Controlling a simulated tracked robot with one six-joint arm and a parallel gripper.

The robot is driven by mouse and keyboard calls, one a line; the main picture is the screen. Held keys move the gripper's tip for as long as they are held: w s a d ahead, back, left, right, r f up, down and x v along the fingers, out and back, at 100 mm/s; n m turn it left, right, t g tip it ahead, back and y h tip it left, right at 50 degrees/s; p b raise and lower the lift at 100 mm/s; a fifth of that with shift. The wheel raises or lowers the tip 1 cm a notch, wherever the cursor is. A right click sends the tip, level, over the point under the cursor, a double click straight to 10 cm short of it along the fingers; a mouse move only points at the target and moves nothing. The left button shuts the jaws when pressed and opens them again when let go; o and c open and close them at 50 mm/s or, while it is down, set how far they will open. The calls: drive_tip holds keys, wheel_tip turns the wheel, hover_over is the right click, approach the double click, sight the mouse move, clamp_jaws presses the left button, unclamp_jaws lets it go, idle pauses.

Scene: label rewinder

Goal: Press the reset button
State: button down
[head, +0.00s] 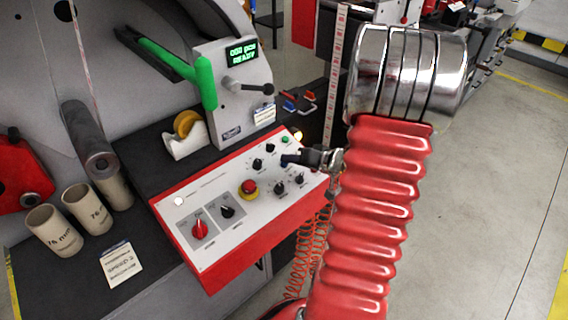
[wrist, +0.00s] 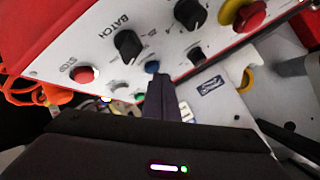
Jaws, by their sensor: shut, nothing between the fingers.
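The control panel (head: 205,254) is a white sloping face on a red box. In the head view my gripper (head: 293,159) reaches over the panel's right side from the right, and the fingertips hide that spot.
Nearby are black knobs (wrist: 128,43), a red stop button (wrist: 84,74), a green button (head: 285,139) and a red-yellow emergency stop (head: 249,188). A display (head: 242,53) reads READY. A grey lever (head: 250,87) stands behind. Cardboard cores (head: 55,231) stand to the left.

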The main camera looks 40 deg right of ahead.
drive_tip(key=shift+s+r, duration=0.15)
drive_tip(key=shift+r, duration=0.35)
drive_tip(key=shift+r, duration=0.1)
drive_tip(key=r, duration=0.2)
drive_tip(key=s+r, duration=0.1)
drive_tip(key=r, duration=0.1)
drive_tip(key=shift+s+r, duration=0.2)
drive_tip(key=shift+r, duration=0.1)
idle(1.0)
